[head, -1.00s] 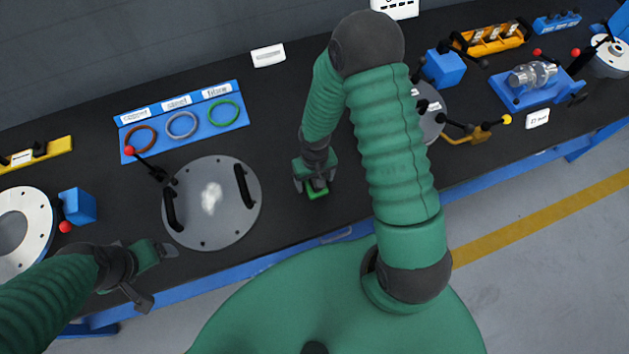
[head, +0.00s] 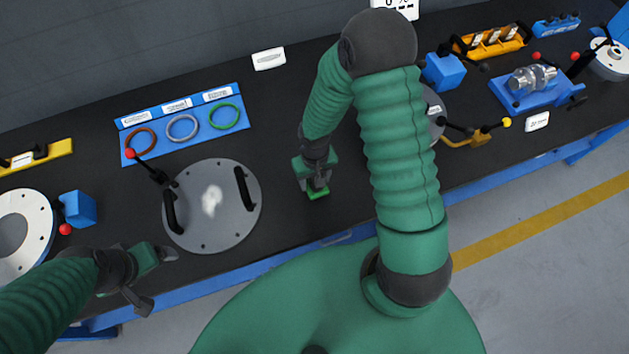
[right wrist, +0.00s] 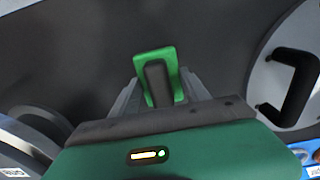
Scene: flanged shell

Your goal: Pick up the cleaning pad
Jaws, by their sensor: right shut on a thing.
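The cleaning pad (head: 318,194) is a small green block under my right gripper (head: 317,187) on the dark bench. In the right wrist view the pad (right wrist: 168,60) is a green plate with a dark grip block, between the two fingers of my right gripper (right wrist: 158,90). The right gripper is shut on that grip block. Whether the pad touches the bench is hard to tell. My left gripper (head: 158,278) is open and empty at the bench's front edge, left of the round cover.
A grey round cover (head: 225,225) with two black handles and a whitish patch lies left of the pad. A blue tray (head: 150,108) with three coloured rings stands behind it. A blue block (head: 445,70) and a grey disc stand to the right.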

